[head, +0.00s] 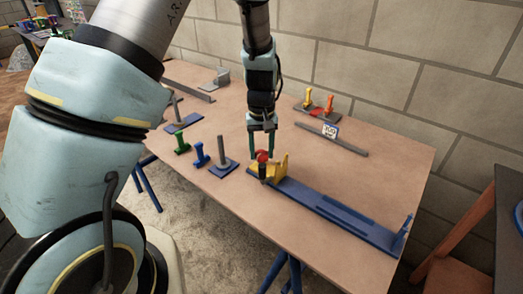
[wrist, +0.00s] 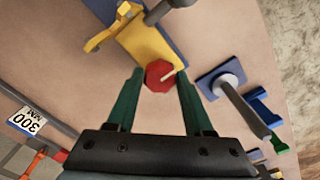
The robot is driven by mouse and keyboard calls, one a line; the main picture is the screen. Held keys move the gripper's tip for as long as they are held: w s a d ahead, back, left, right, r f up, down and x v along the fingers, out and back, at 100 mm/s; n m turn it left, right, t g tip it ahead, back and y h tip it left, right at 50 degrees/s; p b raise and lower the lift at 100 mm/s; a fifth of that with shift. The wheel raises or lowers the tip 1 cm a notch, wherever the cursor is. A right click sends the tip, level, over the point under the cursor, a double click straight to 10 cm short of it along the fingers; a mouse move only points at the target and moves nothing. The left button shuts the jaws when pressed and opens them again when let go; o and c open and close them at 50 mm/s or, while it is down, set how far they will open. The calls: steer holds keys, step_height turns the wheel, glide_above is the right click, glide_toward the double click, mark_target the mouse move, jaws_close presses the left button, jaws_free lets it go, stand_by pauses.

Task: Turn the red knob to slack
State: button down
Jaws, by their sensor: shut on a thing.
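The red knob (head: 262,156) sits on the yellow block (head: 279,168) at the near left end of a long blue vise-like base (head: 325,210). My gripper (head: 262,150) points down at the knob from above. In the wrist view its two green fingers (wrist: 160,78) stand on either side of the knob, shut on it. The knob's underside is hidden.
To the left stand a grey post on a blue plate (head: 223,169), a blue T-shaped piece (head: 200,154) and a green one (head: 182,143). A grey rail with a "300" label (head: 331,131) lies behind.

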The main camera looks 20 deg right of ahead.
mark_target(261, 153)
steer(key=shift+c, duration=1.4)
jaws_free()
step_height(261, 153, up, 11)
steer(key=b, duration=0.1)
steer(key=shift+f, duration=0.1)
steer(key=s+a+n, duration=0.1)
steer(key=s+a, duration=0.1)
steer(key=a, duration=1.3)
steer(key=s+a+r+t, duration=0.1)
steer(key=s+a, duration=0.1)
steer(key=a, duration=1.3)
steer(key=shift+r+n+t, duration=0.25)
steer(key=shift+n+t, duration=0.05)
steer(key=shift+n, duration=0.1)
